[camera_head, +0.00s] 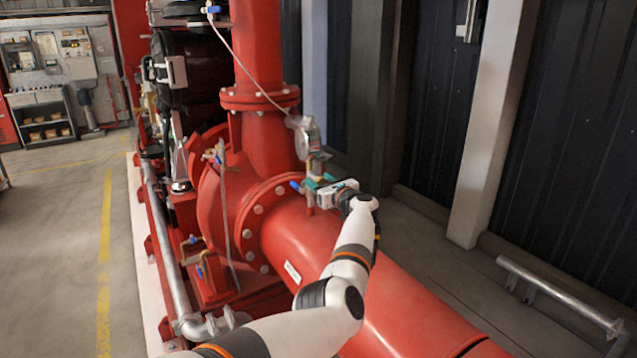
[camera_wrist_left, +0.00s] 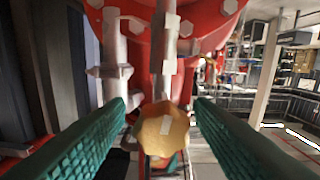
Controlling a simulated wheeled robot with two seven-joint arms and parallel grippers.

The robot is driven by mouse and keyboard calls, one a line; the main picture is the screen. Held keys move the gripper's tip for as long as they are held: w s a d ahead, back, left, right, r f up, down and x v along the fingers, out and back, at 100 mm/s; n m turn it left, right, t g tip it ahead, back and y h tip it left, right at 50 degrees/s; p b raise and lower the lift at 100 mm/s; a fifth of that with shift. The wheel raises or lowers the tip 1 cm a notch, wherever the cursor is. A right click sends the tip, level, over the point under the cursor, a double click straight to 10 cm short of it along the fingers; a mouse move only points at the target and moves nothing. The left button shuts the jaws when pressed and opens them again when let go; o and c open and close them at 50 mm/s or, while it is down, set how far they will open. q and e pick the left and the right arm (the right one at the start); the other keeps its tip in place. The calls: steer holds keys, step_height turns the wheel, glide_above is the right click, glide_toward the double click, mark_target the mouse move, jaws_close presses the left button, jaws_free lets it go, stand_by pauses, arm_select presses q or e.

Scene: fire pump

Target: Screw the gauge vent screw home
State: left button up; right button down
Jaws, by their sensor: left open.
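The gauge vent screw appears to be the faceted brass knob (camera_wrist_left: 162,129) at the centre of the left wrist view, with a grey metal stem behind it. My left gripper (camera_head: 314,184) is at the gauge pipework above the big red pipe. Its two green fingers (camera_wrist_left: 163,108) are open, one on each side of the knob, with a visible gap on both sides. The round gauge (camera_head: 304,137) stands just above the gripper in the head view. There the knob cannot be made out clearly beside the fingers. My right gripper is not in view.
A small blue valve handle (camera_head: 296,187) sits just left of my left gripper. The large red pipe (camera_head: 335,250) runs under my left arm. A thin hose (camera_head: 233,55) hangs down left of the gauge. Open floor (camera_head: 60,260) lies at the left.

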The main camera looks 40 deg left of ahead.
arm_select(q)
steer(key=shift+w+a, duration=0.1)
steer(key=shift+a, duration=0.5)
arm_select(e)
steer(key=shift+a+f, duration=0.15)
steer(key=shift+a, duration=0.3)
arm_select(q)
steer(key=c, duration=1)
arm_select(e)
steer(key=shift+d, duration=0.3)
